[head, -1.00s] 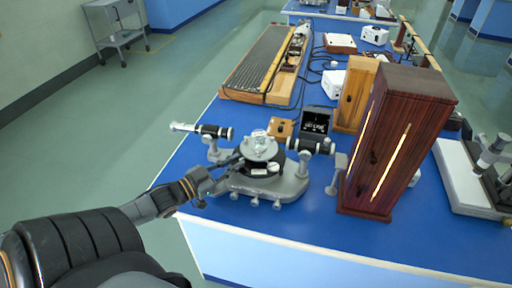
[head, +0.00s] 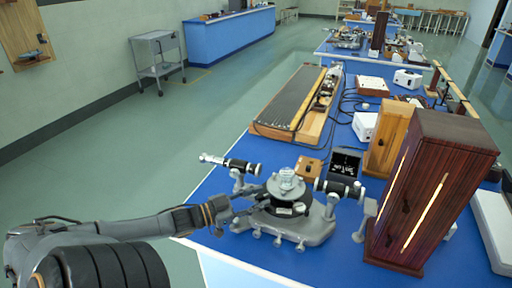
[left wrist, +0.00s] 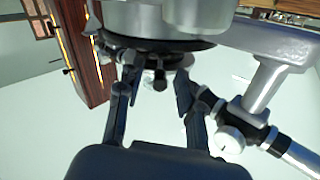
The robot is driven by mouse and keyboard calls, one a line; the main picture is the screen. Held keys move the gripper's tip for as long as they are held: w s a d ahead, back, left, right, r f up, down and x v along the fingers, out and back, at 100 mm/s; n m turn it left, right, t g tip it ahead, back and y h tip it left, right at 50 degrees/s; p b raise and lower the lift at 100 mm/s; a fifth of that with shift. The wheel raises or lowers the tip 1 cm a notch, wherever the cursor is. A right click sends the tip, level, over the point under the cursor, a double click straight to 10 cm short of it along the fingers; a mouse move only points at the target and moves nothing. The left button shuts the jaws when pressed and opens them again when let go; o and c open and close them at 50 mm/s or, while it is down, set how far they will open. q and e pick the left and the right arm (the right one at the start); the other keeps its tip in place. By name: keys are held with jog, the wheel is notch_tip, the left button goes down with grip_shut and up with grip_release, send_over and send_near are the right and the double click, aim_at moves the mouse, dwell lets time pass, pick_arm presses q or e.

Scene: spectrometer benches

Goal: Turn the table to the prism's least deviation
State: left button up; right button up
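The spectrometer (head: 300,228) stands on the blue bench, with its small round table (head: 287,189) in the middle. A clear prism (head: 287,176) sits on that table. One tube (head: 232,164) points left and a dark tube (head: 340,187) is on the right. My left gripper (head: 240,212) is at the left side of the spectrometer, below table height. In the left wrist view the left gripper (left wrist: 158,88) has its fingers apart under the round body, with a small dark knob (left wrist: 160,80) between or beyond them; I cannot tell if they touch it. My right gripper is not in view.
A tall dark wooden cabinet (head: 432,190) with a bright slit stands right of the spectrometer. A small black screen (head: 346,164) and a wooden block (head: 308,167) are behind it. A long wooden instrument (head: 295,105) lies farther back. The bench's left edge is close.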

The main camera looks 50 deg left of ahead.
pick_arm(q)
jog(key=v, duration=1.2)
jog(key=shift+s, duration=0.1)
dwell(0.4)
